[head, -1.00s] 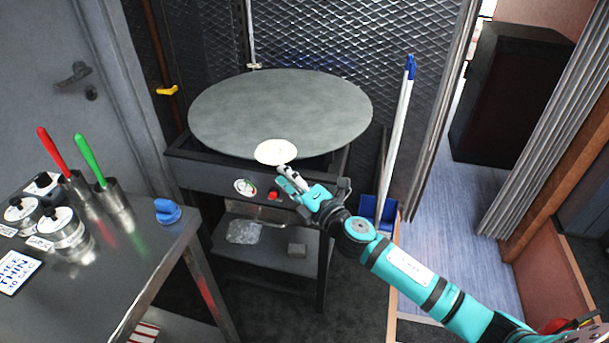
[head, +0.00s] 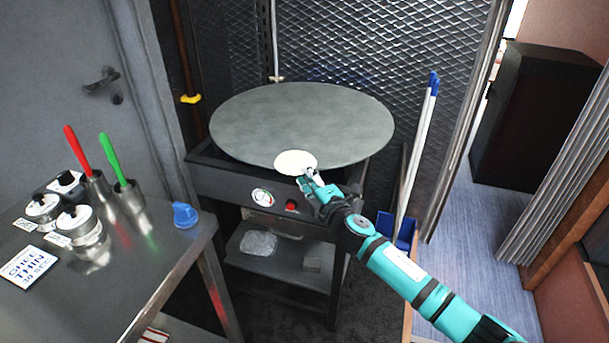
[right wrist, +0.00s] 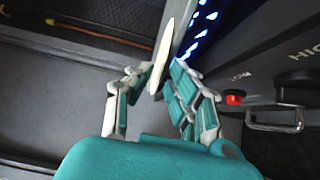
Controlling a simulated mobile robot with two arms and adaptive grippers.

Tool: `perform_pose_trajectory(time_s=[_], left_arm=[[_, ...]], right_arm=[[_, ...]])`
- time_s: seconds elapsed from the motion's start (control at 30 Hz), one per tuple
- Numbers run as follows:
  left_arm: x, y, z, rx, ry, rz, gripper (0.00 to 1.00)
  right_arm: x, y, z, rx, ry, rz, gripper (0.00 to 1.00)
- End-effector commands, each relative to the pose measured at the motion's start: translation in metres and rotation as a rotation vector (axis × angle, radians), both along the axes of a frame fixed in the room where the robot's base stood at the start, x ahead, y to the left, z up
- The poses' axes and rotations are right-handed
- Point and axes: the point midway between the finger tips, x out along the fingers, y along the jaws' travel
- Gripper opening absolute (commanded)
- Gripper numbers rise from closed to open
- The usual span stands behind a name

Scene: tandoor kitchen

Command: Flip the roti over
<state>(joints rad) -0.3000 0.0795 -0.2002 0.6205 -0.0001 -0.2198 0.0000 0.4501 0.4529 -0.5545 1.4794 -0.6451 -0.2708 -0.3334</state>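The roti (head: 295,162) is a pale flat disc at the front rim of the round grey griddle (head: 300,115), with its near edge over the rim. My right gripper (head: 308,177) is at that near edge, reaching in from the front right. In the right wrist view the roti (right wrist: 164,48) shows edge-on as a thin cream strip. Its near end is between the two fingertips of the right gripper (right wrist: 158,75), which are closed in on it with little or no gap. My left gripper is not in view.
A steel table (head: 130,255) at left holds tins, red- and green-handled tools in cups and a blue knob-like item (head: 185,215). The stove front has a red knob (head: 291,205). Blue flames (right wrist: 203,25) show beside the roti in the wrist view.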

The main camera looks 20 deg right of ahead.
Motion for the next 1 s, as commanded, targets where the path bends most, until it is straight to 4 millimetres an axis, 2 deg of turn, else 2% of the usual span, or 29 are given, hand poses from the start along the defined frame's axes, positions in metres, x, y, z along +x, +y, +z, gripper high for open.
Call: perform_pose_trajectory(time_s=[0.13, 0.43, 0.73, 0.9, 1.0], left_arm=[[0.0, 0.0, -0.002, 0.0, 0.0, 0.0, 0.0], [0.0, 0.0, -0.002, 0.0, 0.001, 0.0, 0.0], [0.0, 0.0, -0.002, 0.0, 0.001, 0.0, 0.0], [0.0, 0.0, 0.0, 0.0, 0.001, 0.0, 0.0], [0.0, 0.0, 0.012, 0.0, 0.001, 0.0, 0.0]], right_arm=[[0.007, 0.001, 0.0, -0.001, 0.0, -0.001, 0.19], [0.008, 0.001, 0.0, -0.002, 0.0, 0.0, 0.19], [0.008, 0.001, 0.0, -0.002, 0.0, 0.0, 0.0], [0.008, 0.001, 0.002, -0.002, -0.001, 0.0, 0.0], [0.008, 0.001, 0.015, -0.002, -0.001, 0.0, 0.0]])
